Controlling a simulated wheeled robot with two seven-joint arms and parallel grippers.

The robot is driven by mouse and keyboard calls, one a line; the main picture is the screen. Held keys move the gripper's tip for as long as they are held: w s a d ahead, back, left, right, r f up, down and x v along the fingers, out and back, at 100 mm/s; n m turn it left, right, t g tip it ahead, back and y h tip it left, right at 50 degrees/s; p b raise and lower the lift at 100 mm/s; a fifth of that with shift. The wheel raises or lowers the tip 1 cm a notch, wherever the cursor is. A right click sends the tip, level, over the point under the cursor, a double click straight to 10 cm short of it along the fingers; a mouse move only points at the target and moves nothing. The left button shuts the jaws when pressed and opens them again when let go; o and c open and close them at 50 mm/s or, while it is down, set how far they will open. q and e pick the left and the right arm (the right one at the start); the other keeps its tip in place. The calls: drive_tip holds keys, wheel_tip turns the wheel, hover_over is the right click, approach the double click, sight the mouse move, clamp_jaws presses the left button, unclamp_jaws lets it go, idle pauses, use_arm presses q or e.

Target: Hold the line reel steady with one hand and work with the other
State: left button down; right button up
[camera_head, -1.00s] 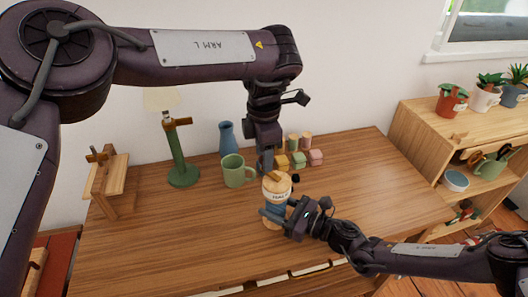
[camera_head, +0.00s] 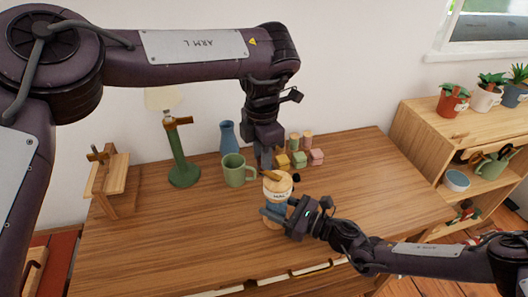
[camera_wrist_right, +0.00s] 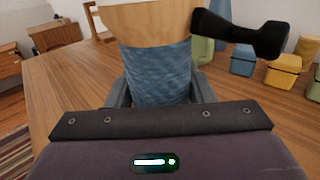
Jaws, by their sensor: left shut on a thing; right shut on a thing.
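The line reel (camera_head: 277,211) stands upright on the wooden desk, with pale wooden ends and blue line between them. It also shows in the right wrist view as a wooden flange (camera_wrist_right: 150,22) above blue line (camera_wrist_right: 158,72). A black crank-like part (camera_wrist_right: 240,32) sticks out to the right there. My right gripper (camera_head: 268,212) is shut around the blue middle of the reel, from the front right. My left gripper (camera_head: 266,168) points down just above and behind the reel's top, shut on a small wooden piece (camera_head: 271,176). Its fingertips are partly hidden.
A green mug (camera_head: 234,171) stands just left of the reel, with a blue vase (camera_head: 228,137) behind. The desk's right side is clear.

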use_arm(q)
drive_tip(key=s+d+n, duration=0.2)
drive_tip(key=s+n, duration=0.1)
drive_tip(key=n, duration=1)
drive_tip(key=s+d+n, duration=0.3)
drive_tip(key=n, duration=1.1)
drive_tip(key=shift+s, duration=0.15)
use_arm(e)
drive_tip(key=shift+s, duration=0.1)
use_arm(q)
drive_tip(key=shift+d, duration=0.1)
